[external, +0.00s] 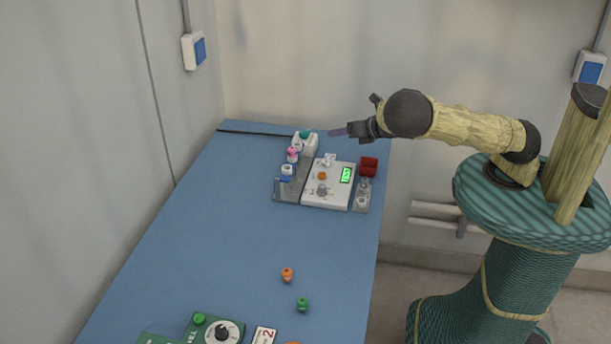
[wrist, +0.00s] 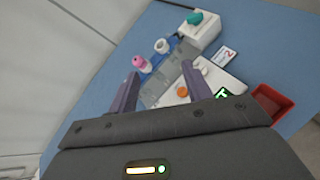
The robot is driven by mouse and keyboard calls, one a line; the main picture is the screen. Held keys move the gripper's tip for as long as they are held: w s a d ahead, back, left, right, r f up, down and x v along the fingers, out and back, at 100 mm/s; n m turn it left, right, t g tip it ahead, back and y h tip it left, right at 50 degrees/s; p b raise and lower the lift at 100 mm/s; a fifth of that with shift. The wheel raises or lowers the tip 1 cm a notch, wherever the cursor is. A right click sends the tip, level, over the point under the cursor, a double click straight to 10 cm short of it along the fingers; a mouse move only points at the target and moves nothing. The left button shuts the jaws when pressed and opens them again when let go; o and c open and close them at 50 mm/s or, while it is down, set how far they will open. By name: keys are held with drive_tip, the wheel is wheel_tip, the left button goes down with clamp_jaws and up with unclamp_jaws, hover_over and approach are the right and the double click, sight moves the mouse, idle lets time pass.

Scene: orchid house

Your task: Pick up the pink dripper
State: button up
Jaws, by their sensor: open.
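The pink dripper (external: 292,154) has a pink top on a small white body. It stands on the grey rack at the far end of the blue table, between a white-topped bottle (external: 287,170) and a white block with a teal piece on top (external: 305,142). In the wrist view the pink dripper (wrist: 139,62) is just beyond the left finger's tip, outside the gap between the fingers. My gripper (external: 333,132) is open and empty, above and to the right of the dripper. Its spread fingers (wrist: 160,74) also show in the wrist view.
Right of the dripper is a white instrument (external: 316,195) with a green display and an orange knob. A red box (external: 369,164) stands beyond it. An orange piece (external: 287,274), a green piece (external: 302,304) and a green device (external: 203,334) are at the near end. The table's middle is clear.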

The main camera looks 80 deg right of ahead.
sight(292, 159)
drive_tip(key=w+a+r+n+t+y+p, duration=0.1)
drive_tip(key=a+r+n+y, duration=0.15)
drive_tip(key=n, duration=0.35)
drive_tip(key=shift+n+t, duration=0.3)
drive_tip(key=shift+n, duration=0.2)
drive_tip(key=f, duration=0.1)
drive_tip(key=a+f, duration=0.1)
drive_tip(key=f, duration=0.2)
drive_tip(key=shift+w+a, duration=0.25)
drive_tip(key=shift+w, duration=0.1)
drive_tip(key=p+x, duration=0.3)
drive_tip(key=x, duration=0.8)
drive_tip(key=shift+w, duration=0.1)
drive_tip(key=shift+w+f, duration=0.25)
drive_tip(key=shift+w, duration=0.05)
drive_tip(key=shift+w+d+p, duration=0.1)
drive_tip(key=shift+p, duration=0.25)
drive_tip(key=shift+f+p+x, duration=0.2)
drive_tip(key=shift+p+x, duration=0.4)
drive_tip(key=shift+x, duration=0.65)
drive_tip(key=shift+f+p+x, duration=0.15)
drive_tip(key=shift+p+x, duration=0.4)
drive_tip(key=shift+x, duration=0.75)
